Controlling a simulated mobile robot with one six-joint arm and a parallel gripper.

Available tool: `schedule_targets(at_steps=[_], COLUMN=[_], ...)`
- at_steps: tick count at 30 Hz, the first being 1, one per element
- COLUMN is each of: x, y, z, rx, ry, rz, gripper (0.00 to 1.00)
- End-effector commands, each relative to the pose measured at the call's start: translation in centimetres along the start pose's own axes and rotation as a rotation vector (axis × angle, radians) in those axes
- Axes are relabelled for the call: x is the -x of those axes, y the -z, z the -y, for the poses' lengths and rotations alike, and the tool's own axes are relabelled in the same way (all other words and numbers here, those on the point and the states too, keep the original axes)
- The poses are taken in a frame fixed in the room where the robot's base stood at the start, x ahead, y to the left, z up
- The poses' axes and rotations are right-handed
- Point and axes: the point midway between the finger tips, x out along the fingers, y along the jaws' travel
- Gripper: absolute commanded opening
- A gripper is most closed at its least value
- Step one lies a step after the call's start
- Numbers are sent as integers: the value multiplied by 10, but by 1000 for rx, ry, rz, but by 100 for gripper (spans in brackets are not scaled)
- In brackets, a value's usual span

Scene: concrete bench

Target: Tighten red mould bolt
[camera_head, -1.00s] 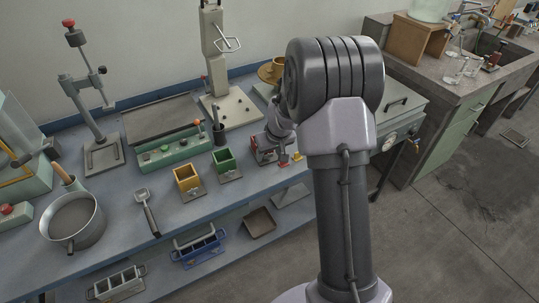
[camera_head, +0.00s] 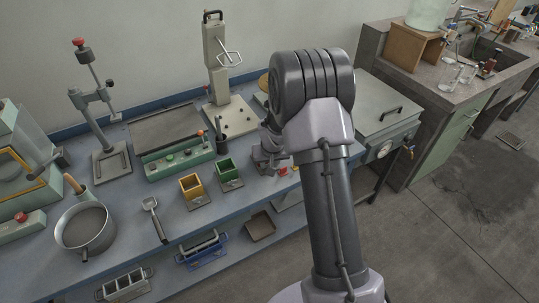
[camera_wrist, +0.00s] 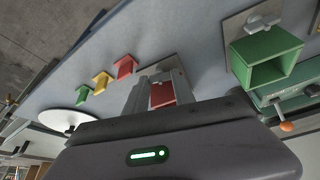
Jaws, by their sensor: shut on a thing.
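The red mould (camera_wrist: 162,95) shows in the wrist view as a small red patch between the grey fingers of my gripper (camera_wrist: 156,80). My gripper is shut at the mould's front side, where the bolt sits. The bolt is hidden by the fingers, so its contact and turn cannot be seen. In the head view my gripper (camera_head: 265,156) is low at the bench's front right, and my arm hides most of the red mould.
A green mould (camera_wrist: 265,58) with a grey bolt stands beside the red one; a yellow mould (camera_head: 191,186) is further left. Red (camera_wrist: 124,67), yellow (camera_wrist: 102,79) and green (camera_wrist: 83,93) arrows lie on the bench. A lidded steel box (camera_head: 385,105) stands right.

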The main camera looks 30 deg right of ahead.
Motion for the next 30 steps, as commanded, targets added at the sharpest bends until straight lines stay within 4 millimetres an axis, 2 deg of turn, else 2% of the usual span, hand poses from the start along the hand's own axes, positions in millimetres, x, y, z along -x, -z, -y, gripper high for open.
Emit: schedule_targets(at_steps=[11, 12, 15, 25, 28, 30], x=[-1, -1, -1, 2, 16, 33], y=[1, 1, 1, 1, 3, 3], z=[1, 1, 1, 1, 1, 1], rx=[-21, -21, -21, -21, -20, -20], ry=[-4, -4, -4, -4, -4, -4], rz=[-4, -4, -4, -4, -7, -7], gripper=[0, 36, 53, 53, 53, 53])
